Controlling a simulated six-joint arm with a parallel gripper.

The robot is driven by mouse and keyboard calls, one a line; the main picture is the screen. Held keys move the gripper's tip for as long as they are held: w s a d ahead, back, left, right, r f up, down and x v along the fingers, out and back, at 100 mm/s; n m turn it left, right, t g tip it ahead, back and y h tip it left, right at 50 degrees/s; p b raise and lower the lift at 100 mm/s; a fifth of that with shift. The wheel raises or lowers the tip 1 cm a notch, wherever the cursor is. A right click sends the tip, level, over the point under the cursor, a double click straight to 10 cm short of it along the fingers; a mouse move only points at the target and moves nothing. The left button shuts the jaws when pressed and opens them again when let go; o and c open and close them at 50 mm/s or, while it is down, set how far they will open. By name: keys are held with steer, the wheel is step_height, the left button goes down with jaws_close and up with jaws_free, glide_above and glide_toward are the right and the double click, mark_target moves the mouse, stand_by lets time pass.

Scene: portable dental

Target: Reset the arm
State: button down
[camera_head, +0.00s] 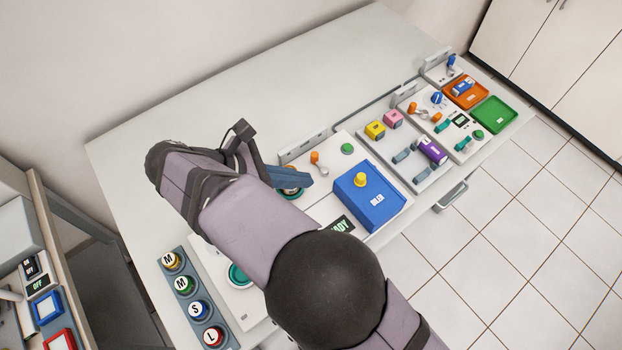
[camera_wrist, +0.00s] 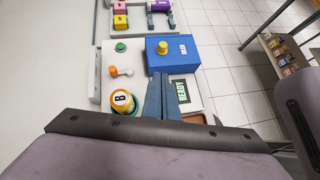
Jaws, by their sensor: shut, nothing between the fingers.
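My gripper (camera_head: 292,176) is shut and empty over the white table (camera_head: 215,95) in the head view. Its blue fingers also show together in the wrist view (camera_wrist: 164,92). The fingers are beside a blue box with a yellow knob (camera_head: 370,200) and near an orange-yellow piece marked B (camera_wrist: 123,101), which sits in a green ring. My arm crosses the table from the bottom of the head view and hides part of the panel below it. I cannot tell the exact height of the fingertips above the panel.
An orange-handled lever (camera_wrist: 119,71) and a green button (camera_wrist: 121,47) are close to the fingers. A READY display (camera_wrist: 181,91) lies beside the blue box. Several round lettered pieces stand in a grey rack (camera_head: 176,284). The table's back left is clear.

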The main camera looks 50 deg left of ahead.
steer(key=shift+s+r, duration=0.25)
steer(key=w+d+f+m+g+h, duration=0.2)
steer(key=w+d+m+g, duration=0.5)
steer(key=w+d+m, duration=0.95)
steer(key=s+d+f+m+g+y, duration=0.1)
steer(key=d+m+y, duration=0.1)
steer(key=d+m, duration=0.6)
steer(key=s+d+f+m+g+y, duration=0.1)
steer(key=d+m, duration=0.7)
steer(key=d, duration=1.3)
steer(key=shift+d+f+y+p, duration=0.15)
steer(key=shift+f+y+p, duration=0.15)
steer(key=shift+f+y, duration=0.45)
steer(key=shift+s+m, duration=0.1)
steer(key=shift+m, duration=0.15)
